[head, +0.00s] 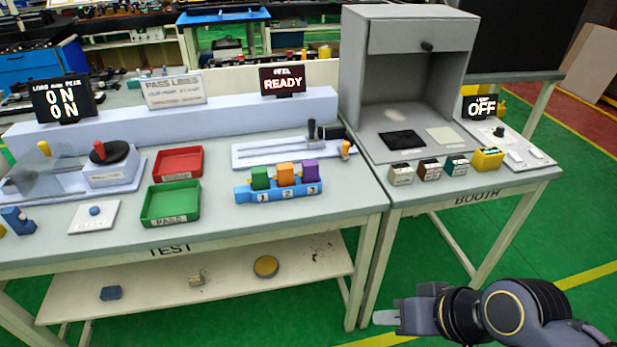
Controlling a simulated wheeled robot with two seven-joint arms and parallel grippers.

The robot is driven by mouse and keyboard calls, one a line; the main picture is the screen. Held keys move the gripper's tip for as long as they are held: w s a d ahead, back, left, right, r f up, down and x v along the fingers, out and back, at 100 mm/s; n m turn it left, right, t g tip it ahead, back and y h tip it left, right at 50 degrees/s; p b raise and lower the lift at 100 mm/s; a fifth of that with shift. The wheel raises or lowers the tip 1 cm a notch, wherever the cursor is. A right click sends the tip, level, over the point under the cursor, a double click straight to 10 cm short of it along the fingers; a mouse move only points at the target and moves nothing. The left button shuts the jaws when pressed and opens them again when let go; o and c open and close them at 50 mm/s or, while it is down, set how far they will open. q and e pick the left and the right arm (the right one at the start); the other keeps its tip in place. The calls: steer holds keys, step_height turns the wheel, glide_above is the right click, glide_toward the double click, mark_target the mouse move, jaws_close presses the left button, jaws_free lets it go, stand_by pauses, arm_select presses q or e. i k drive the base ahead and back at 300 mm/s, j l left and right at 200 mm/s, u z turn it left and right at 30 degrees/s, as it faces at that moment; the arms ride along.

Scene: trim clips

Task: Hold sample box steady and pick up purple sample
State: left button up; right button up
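The sample box (279,190) is a blue holder with slots marked 1, 2 and 3, near the right front of the TEST bench. A green sample (260,178) sits in slot 1, an orange sample (285,174) in slot 2 and the purple sample (310,171) in slot 3. My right gripper (386,318) is low at the bottom right, in front of the benches and well away from the box. It points left and holds nothing that I can see; its finger gap is unclear. My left gripper is not in view.
A green PASS tray (171,218) and a red tray (178,163) stand left of the box. A slide fixture with a black lever (311,130) is just behind it. The grey booth (352,60) stands right, with several small blocks along its front edge.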

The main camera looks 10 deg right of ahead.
mark_target(310, 172)
steer(key=i+l, duration=0.15)
steer(key=i, duration=0.3)
steer(key=i+l, duration=0.2)
steer(key=i, duration=0.2)
